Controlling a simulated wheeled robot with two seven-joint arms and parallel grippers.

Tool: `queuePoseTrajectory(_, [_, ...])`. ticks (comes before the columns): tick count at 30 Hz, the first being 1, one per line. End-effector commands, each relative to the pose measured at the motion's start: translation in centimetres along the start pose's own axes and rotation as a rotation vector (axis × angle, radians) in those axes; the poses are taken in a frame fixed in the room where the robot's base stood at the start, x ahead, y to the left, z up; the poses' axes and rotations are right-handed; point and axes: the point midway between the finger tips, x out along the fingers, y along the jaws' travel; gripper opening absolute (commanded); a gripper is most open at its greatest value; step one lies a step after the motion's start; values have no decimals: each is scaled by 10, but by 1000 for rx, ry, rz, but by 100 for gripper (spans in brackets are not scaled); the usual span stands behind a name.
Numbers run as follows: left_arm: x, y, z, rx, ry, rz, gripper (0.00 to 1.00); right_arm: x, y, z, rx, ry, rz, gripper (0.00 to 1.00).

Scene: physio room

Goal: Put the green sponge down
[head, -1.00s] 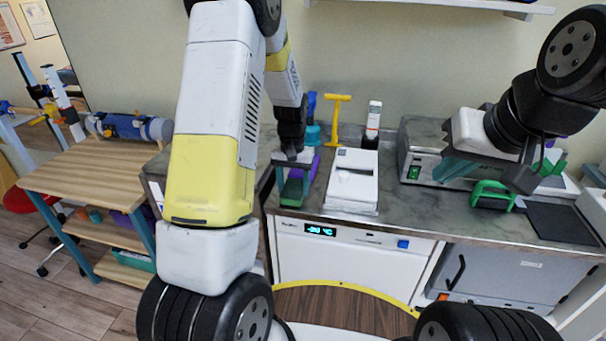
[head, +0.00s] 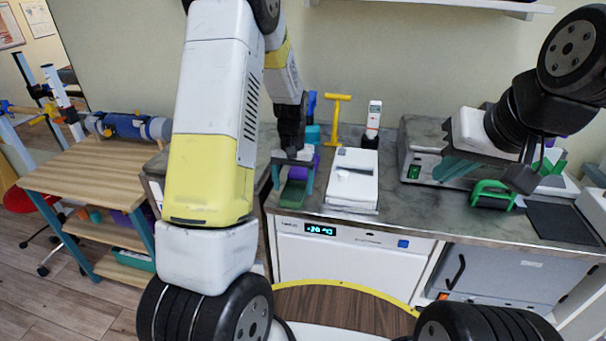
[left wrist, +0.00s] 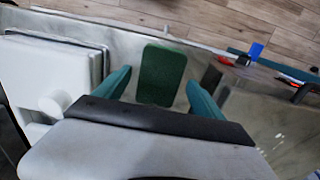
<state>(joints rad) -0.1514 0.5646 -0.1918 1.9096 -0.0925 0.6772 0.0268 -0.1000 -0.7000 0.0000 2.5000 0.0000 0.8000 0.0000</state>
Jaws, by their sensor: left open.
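The green sponge (head: 293,193) lies flat on the grey countertop (head: 400,214) near its front edge, left of a white box-shaped device. My left gripper (head: 292,188) is above it with its teal fingers apart, one on each side. In the left wrist view the sponge (left wrist: 162,74) shows between the open fingers (left wrist: 158,92), with a gap on both sides. My right gripper (head: 450,170) is at the right, over the counter by a grey device; its finger opening is hard to make out.
The white device (head: 352,180) stands close right of the left gripper. A purple item (head: 300,165), a yellow T-shaped tool (head: 337,110) and a bottle (head: 373,122) are behind. A green-handled item (head: 492,194) and a dark mat (head: 560,224) are at the right.

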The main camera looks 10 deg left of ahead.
Motion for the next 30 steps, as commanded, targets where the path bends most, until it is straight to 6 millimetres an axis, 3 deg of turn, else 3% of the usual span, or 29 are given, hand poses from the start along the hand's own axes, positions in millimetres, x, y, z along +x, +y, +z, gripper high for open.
queuePoseTrajectory(12, [-87,0,-1,-1,6,1,79,0,0,0,0,0,0,0])
queuePoseTrajectory(20, [-114,0,2,-1,11,5,79,0,0,0,0,0,0,0])
queuePoseTrajectory(25, [-155,3,30,-5,85,47,79,0,0,0,0,0,0,0])
queuePoseTrajectory(30, [-209,9,84,-4,213,108,79,0,0,0,0,0,0,0])
